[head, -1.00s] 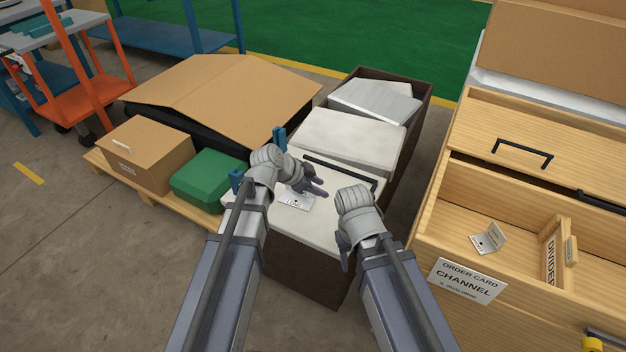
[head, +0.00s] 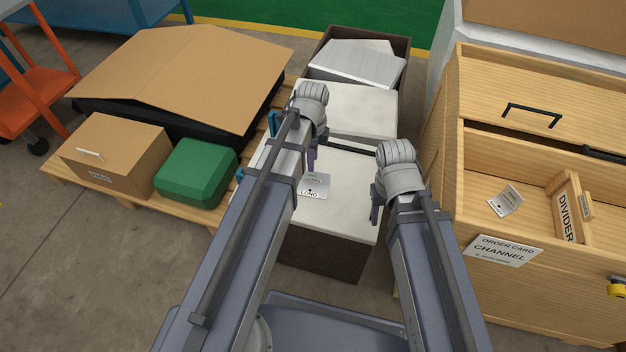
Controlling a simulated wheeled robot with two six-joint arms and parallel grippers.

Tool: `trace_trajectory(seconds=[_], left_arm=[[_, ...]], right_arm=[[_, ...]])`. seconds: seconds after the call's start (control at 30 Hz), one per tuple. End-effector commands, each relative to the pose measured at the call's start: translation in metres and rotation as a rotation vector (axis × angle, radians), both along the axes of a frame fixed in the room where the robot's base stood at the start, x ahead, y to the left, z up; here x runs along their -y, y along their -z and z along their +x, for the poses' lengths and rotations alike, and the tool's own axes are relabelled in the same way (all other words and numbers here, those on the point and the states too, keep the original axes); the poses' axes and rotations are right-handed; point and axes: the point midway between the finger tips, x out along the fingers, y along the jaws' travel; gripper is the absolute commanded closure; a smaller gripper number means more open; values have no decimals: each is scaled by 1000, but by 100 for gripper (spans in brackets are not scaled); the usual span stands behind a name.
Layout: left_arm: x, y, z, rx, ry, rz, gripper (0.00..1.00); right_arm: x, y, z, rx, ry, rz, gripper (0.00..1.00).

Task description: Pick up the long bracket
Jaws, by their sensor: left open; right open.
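The long bracket (head: 317,186) is a small silver plate marked "LONG". It lies on the white panel top (head: 350,215) of the dark-sided box in the middle of the head view. My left gripper (head: 312,155) is just beyond the bracket, fingers pointing down, open; its arm passes left of the bracket. I cannot tell its exact height above the panel. My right gripper (head: 376,203) is open at the panel's right edge, apart from the bracket. No bracket shows in either gripper.
A similar silver bracket (head: 505,201) lies in the open wooden drawer at right, near a divider (head: 568,208). Blue clamps (head: 274,122) stand on the panel's left side, and a black bar (head: 352,149) crosses behind. A green case (head: 196,172) and cardboard box (head: 115,153) sit left.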

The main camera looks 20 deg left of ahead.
Motion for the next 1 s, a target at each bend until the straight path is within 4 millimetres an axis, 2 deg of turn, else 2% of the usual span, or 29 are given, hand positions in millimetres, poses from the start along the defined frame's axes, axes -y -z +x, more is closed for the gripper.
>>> trace_trajectory(seconds=[0.23,0.57,1.0], left_arm=[[0,24,1,1,-1,-1,59],[0,31,3,2,-1,-2,59],[-2,78,9,2,-1,-2,59]], right_arm=[[0,24,0,1,-1,-2,48],[1,31,0,1,-1,-4,48],[2,77,1,4,-4,-11,48]])
